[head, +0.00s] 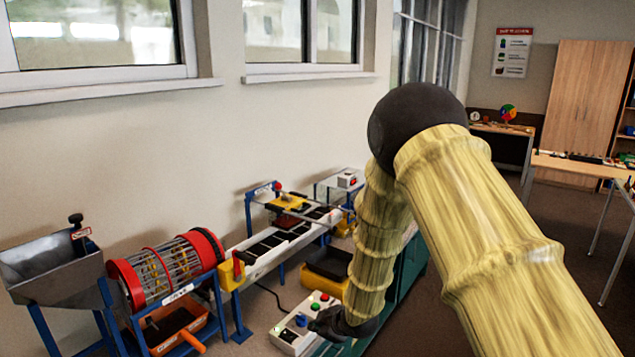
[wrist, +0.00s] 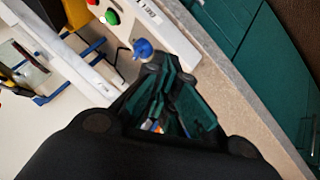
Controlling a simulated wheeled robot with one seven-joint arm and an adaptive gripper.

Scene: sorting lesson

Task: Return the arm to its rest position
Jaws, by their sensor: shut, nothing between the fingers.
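My arm, in a yellowish sleeve with a dark elbow, reaches down from the right in the head view. My gripper (head: 328,323) is low at its end, close to the right side of the control box (head: 287,338). In the wrist view my gripper (wrist: 170,73) is shut and empty. Its dark fingertips appear just beside the blue knob (wrist: 143,48) of the control box. I cannot tell whether they touch it. The gripper hides part of the box in the head view.
A red-ended drum (head: 122,283), a grey hopper (head: 50,272) and a conveyor (head: 262,262) stand along the wall. A green cabinet (head: 412,262) stands beyond the forearm. Open floor (head: 497,225) lies to the right, before a table (head: 575,165).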

